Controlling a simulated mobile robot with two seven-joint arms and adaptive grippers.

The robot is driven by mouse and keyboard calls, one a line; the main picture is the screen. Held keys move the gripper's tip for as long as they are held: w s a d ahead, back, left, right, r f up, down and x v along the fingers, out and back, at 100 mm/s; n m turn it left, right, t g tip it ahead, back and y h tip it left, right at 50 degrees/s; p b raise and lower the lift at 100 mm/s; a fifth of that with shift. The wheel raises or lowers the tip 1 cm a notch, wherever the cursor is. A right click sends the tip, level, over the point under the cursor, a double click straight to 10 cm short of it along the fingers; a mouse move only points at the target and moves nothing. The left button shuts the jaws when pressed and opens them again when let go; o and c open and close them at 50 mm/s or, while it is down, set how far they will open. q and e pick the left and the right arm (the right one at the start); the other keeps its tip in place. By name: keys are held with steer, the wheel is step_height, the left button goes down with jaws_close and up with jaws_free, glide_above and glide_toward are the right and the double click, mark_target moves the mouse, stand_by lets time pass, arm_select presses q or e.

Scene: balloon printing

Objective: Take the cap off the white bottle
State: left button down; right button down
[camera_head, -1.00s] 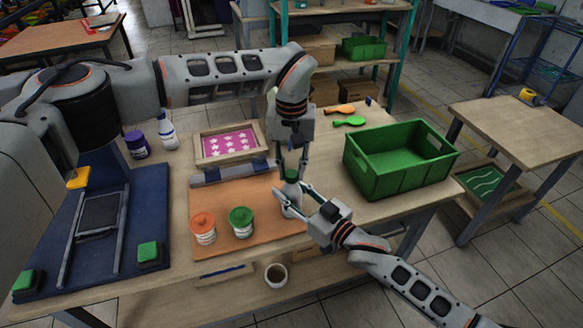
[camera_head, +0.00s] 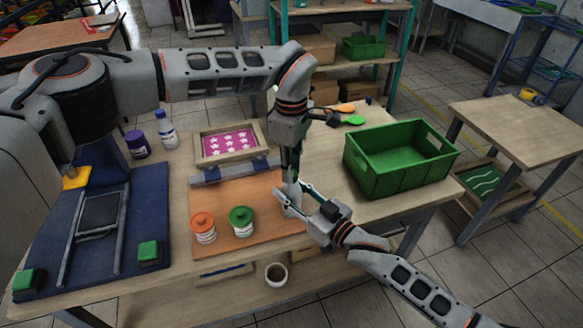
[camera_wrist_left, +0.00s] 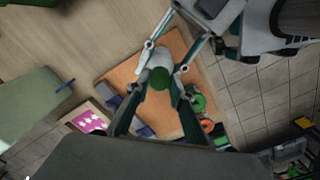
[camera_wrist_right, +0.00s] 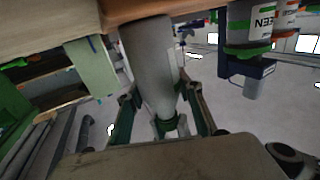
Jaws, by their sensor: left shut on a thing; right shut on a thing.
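The white bottle (camera_head: 292,209) stands upright near the right edge of the orange board (camera_head: 262,190). My right gripper (camera_head: 291,193) is shut around its body from the right side. My left gripper (camera_head: 291,179) points down from above and is shut on the green cap, which its fingers hide in the head view. In the left wrist view the cap (camera_wrist_left: 160,77) shows between the left fingers, at the bottle's top. In the right wrist view the bottle body (camera_wrist_right: 150,62) appears inverted between the right fingers. Whether the cap has turned or loosened cannot be seen.
Orange-lidded (camera_head: 203,227) and green-lidded (camera_head: 241,221) jars stand left of the bottle. A framed screen (camera_head: 226,142) lies behind. A green crate (camera_head: 396,165) stands to the right. A purple jar (camera_head: 137,144) and another white bottle (camera_head: 166,130) stand at the back left.

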arm_select(q)
steer(key=n, duration=2.9)
steer(key=shift+r+n, duration=0.1)
steer(key=shift+n, duration=0.2)
steer(key=n, duration=0.3)
steer(key=shift+n, duration=0.3)
steer(key=n, duration=0.7)
